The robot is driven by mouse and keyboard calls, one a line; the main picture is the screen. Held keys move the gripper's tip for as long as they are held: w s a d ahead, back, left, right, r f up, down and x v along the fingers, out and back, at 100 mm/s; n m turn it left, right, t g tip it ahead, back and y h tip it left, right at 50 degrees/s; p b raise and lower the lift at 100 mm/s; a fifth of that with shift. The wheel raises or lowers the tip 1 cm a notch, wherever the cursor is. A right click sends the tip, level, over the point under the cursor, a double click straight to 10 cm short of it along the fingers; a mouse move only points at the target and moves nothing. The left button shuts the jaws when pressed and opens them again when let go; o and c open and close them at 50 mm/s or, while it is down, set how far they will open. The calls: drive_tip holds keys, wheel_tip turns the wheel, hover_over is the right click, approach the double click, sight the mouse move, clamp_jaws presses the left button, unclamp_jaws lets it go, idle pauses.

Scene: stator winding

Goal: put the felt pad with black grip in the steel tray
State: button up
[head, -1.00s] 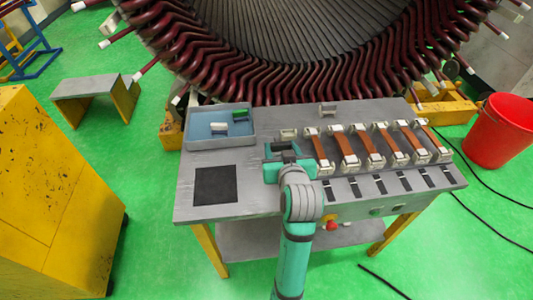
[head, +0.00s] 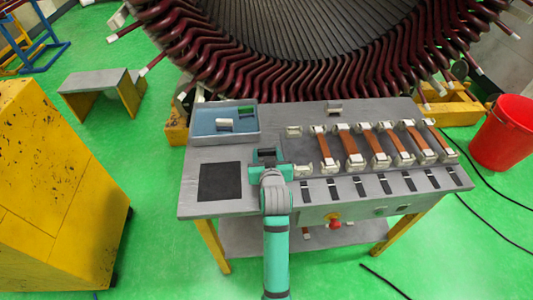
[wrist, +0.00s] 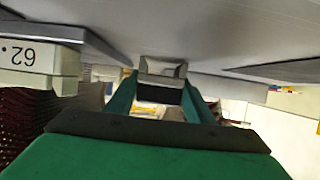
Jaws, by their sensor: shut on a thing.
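My gripper (head: 267,154) is over the table, between the black square and the row of copper bars. In the wrist view my gripper (wrist: 160,82) is shut on a small pale grey piece (wrist: 163,68), which fits the felt pad. The steel tray (head: 255,142), grey-rimmed with a blue inside, stands at the table's back left, beyond and left of my gripper. A white piece (head: 224,126) and a green-topped piece (head: 245,110) lie in it.
A black square (head: 219,182) lies on the table in front of the tray. Copper bars in pale holders (head: 353,147) fill the right side. Loose pale pieces (head: 293,131) and (head: 335,108) sit near the back. The stator (head: 300,60) stands behind the table.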

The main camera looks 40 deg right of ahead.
drive_tip(key=shift+f, duration=0.2)
drive_tip(key=o, duration=1.2)
drive_tip(key=shift+w, duration=0.15)
